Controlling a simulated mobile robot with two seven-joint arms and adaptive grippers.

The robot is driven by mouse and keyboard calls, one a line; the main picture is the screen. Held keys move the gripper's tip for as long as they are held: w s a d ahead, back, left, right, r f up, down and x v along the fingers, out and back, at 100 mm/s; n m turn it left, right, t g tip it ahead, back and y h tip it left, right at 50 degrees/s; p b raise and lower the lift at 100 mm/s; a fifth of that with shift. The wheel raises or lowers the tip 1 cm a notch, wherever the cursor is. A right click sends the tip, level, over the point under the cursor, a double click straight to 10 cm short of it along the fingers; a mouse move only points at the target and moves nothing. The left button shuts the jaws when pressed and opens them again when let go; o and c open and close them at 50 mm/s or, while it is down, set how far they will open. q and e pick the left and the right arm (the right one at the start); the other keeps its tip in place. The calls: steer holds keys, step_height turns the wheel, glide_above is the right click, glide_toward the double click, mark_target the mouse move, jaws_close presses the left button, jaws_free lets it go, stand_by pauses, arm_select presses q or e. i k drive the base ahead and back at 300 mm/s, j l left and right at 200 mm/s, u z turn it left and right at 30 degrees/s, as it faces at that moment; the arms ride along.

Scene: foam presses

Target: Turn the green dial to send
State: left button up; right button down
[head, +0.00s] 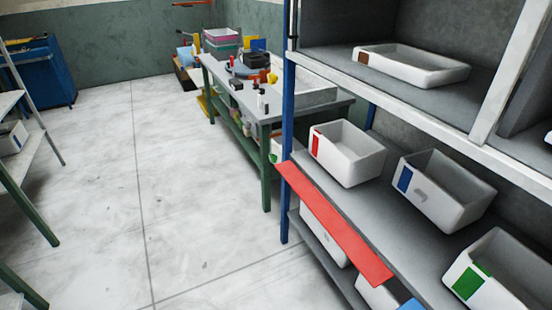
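No green dial can be made out in the head view. The nearest green marks are a green label (469,282) on a white bin at the lower right and the green legs of a workbench. Neither of my grippers shows in this view, so I cannot see whether they hold anything.
A shelf unit with a blue post (288,120) fills the right side, holding several white bins (347,152). A red strip (335,226) runs along its shelf edge. A cluttered workbench (262,101) stands behind it. A blue cabinet (48,75) is far left. The middle floor (130,180) is clear.

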mark_target(273, 158)
steer(key=i+j+z, duration=0.1)
steer(key=i+j, duration=0.2)
steer(key=i, duration=0.3)
steer(key=i+j+z, duration=0.1)
steer(key=i+j, duration=0.25)
steer(key=i, duration=0.2)
steer(key=i+j+z, duration=0.1)
steer(key=i+j, duration=0.3)
steer(key=i, duration=0.2)
